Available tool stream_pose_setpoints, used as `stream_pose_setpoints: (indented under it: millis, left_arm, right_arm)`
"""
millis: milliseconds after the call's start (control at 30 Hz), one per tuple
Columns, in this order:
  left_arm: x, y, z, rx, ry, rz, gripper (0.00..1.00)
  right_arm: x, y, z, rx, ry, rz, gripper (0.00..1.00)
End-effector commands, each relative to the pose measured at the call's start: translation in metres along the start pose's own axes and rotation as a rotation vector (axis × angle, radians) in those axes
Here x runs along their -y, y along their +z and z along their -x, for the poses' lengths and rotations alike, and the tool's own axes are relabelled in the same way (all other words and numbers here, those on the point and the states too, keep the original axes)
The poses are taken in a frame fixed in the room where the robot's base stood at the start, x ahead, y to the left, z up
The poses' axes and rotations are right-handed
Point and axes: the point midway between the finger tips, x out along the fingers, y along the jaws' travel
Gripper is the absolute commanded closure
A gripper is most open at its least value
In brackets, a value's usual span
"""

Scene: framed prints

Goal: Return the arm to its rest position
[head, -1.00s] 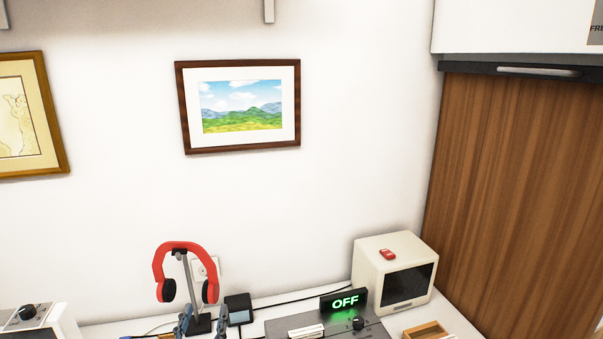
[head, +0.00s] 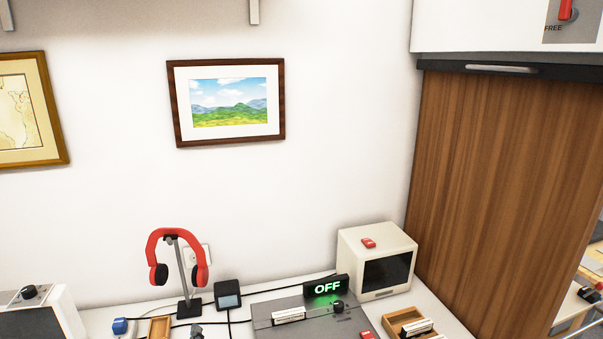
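A small grey-blue tip (head: 196,331) shows at the bottom edge, in front of the headphone stand. It looks like the end of a gripper, probably my left one, but too little shows to tell whether it is open or shut. The rest of that arm is out of view. My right gripper is not in view. The framed landscape print (head: 229,103) hangs on the white wall, tilted slightly. A map print in a gold frame (head: 60,110) hangs at the left edge, cut off by the picture.
Red headphones (head: 177,236) hang on a stand. A small black box (head: 228,294), a grey panel with a lit OFF sign (head: 327,288), a cream monitor (head: 347,262) and a wooden tray (head: 392,324) crowd the desk. A wooden panel (head: 500,190) bounds the right.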

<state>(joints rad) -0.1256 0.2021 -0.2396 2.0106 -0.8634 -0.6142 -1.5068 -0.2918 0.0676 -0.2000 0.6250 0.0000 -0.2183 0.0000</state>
Motion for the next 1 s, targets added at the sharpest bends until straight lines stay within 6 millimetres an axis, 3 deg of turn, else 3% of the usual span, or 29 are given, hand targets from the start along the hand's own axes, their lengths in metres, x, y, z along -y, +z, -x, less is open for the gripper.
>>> stream_pose_setpoints:
  millis: [233, 400, 500, 700, 933, 1000]
  left_arm:
    - [-0.059, -0.026, 0.049, -0.086, 0.302, 0.606, 0.4]
    - [-0.1, -0.061, 0.118, -0.099, 0.662, 1.16, 0.4]
    - [-0.11, -0.077, 0.154, -0.075, 0.844, 1.381, 0.4]
    - [-0.116, -0.097, 0.214, -0.001, 1.14, 1.665, 0.4]
    - [-0.113, -0.109, 0.274, 0.117, 1.437, 1.863, 0.4]
    - [-0.124, -0.126, 0.27, 0.127, 1.453, 1.862, 0.4]
  right_arm:
    - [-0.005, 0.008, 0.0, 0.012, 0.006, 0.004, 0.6]
    - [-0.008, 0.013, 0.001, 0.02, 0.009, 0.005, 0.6]
    - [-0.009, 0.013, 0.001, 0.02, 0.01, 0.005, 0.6]
    - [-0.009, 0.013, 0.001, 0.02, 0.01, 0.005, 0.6]
    - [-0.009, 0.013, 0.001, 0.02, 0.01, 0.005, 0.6]
    - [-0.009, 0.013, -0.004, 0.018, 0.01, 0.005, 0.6]
